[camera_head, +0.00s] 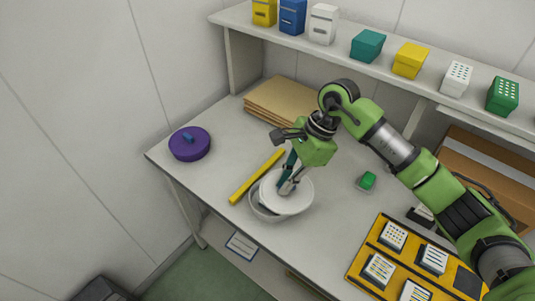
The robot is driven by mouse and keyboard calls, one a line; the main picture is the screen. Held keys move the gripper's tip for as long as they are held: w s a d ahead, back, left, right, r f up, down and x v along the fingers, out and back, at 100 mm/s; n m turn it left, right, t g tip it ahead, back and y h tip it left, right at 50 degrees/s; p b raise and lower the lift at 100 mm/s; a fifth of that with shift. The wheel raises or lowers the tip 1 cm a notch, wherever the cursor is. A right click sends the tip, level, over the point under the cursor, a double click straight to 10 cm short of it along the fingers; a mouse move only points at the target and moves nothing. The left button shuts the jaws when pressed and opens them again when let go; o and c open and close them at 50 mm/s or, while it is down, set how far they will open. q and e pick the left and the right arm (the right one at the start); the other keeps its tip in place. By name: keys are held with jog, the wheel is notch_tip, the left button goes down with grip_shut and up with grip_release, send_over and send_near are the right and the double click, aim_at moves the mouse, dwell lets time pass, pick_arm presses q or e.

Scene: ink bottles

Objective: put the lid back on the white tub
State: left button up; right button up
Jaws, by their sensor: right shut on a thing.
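My right gripper (288,184) comes in from the right and points down, shut on the white lid (294,202). A teal part shows between and beside its fingers; I cannot tell whether it is the lid's handle. The white tub (258,209) stands on the table under the lid, its left and lower rim showing. The lid sits over the tub but is shifted to the right of it. I cannot tell whether the lid touches the rim. My left gripper is not in view.
A yellow bar (256,176) lies close to the tub's left. A purple round container (189,144) stands at the table's left end. Brown boards (277,98) lie behind, below a shelf (380,70) of small boxes.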

aim_at(270, 181)
jog(key=w+a+m, duration=0.1)
jog(key=w+a+r+m+t+p, duration=0.1)
jog(key=shift+a+r+m, duration=0.1)
jog(key=shift+a+m, duration=0.2)
jog(key=shift+m, duration=0.1)
jog(key=shift+w+a+m+t, duration=0.3)
jog(key=shift+w+a+m, duration=0.1)
jog(key=shift+m, duration=0.2)
jog(key=shift+f+b, duration=0.45)
jog(key=shift+f, duration=1.35)
pick_arm(q)
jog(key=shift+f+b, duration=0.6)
jog(key=shift+b, duration=0.65)
pick_arm(e)
jog(key=shift+f, duration=1.55)
pick_arm(q)
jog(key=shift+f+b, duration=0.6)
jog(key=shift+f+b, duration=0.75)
jog(key=shift+b, duration=0.05)
pick_arm(e)
jog(key=shift+f, duration=0.15)
jog(key=o, duration=1.2)
